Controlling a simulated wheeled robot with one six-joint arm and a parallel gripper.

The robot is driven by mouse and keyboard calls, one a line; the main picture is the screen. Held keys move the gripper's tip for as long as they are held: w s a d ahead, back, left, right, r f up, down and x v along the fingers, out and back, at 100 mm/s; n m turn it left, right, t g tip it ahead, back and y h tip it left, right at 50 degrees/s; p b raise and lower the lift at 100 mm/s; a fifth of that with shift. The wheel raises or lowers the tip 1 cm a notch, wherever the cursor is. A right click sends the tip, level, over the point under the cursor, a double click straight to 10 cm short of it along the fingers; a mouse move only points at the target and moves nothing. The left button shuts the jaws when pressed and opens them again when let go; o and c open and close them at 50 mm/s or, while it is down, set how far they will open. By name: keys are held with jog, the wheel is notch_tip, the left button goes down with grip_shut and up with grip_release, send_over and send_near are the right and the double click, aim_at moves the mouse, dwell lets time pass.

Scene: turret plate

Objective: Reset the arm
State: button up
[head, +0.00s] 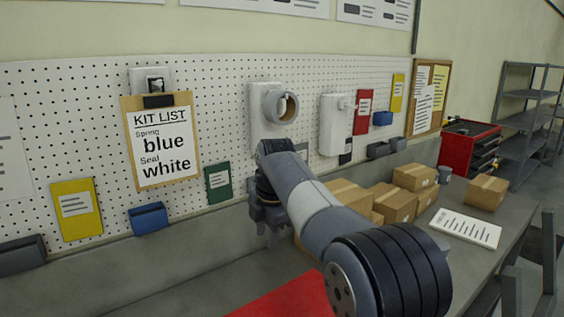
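My arm reaches from the lower right of the head view up and left towards the pegboard wall. My gripper (268,215) is at its far end, a dark shape in front of the wall, below the round white fitting (283,107). My arm's wrist partly covers it. The fingers are too small and hidden to show whether they are open or shut, and I see nothing held.
A pegboard (225,95) bears a clipboard kit list (162,180), reading spring blue, seal white. Several cardboard boxes (395,203) and a white sheet (466,228) are on the grey bench (210,275). A red drawer cabinet (457,150) stands at the right.

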jog(key=w+a, duration=0.4)
jog(key=w, duration=0.2)
jog(key=shift+a, duration=0.15)
dwell(0.6)
